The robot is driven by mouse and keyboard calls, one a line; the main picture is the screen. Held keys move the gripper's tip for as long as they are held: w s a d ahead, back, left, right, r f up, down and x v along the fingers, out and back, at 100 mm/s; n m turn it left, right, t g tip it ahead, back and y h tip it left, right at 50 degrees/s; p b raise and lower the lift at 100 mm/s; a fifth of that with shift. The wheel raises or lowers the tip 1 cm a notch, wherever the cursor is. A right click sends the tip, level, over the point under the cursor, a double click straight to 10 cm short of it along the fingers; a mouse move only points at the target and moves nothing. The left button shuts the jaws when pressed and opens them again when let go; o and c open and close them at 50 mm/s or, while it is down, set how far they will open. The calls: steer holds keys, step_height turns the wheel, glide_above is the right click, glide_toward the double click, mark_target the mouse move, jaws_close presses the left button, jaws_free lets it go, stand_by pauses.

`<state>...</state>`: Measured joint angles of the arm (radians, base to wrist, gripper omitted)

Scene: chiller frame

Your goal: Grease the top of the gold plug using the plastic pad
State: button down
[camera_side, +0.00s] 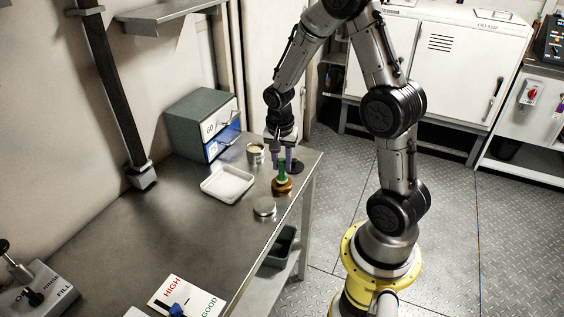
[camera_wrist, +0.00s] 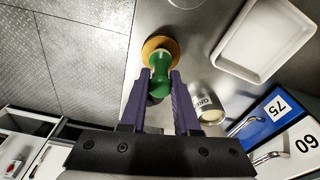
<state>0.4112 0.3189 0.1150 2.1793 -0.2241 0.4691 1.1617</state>
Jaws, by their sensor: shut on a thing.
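My gripper (camera_wrist: 159,88), with purple fingers, points down over the bench's far right end and is shut on a green piece, which looks like the plastic pad (camera_wrist: 160,62). It also shows in the side view (camera_side: 282,173). Its flared lower end is directly over a round amber-gold piece, which looks like the gold plug (camera_side: 282,187); its rim shows in the wrist view (camera_wrist: 155,43). I cannot tell whether the two touch. The plug's top is covered. An open grease can (camera_side: 255,155) stands just left of my gripper; part of its label shows in the wrist view (camera_wrist: 208,112).
A white tray (camera_side: 228,182) lies left of the plug. A round metal lid (camera_side: 264,209) is nearer the camera. A dark disc (camera_side: 303,167) lies near the bench's right edge. A drawer box (camera_side: 200,122) stands behind. The middle of the bench is clear.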

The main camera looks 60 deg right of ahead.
steer(key=shift+f, duration=0.25)
stand_by(0.3)
steer(key=shift+s, duration=0.25)
steer(key=shift+w, duration=0.5)
steer(key=shift+s, duration=0.55)
stand_by(0.3)
steer(key=shift+w, duration=0.55)
steer(key=shift+s, duration=0.5)
steer(key=shift+w, duration=0.15)
steer(key=shift+w, duration=0.3)
steer(key=shift+s, duration=0.2)
stand_by(1.3)
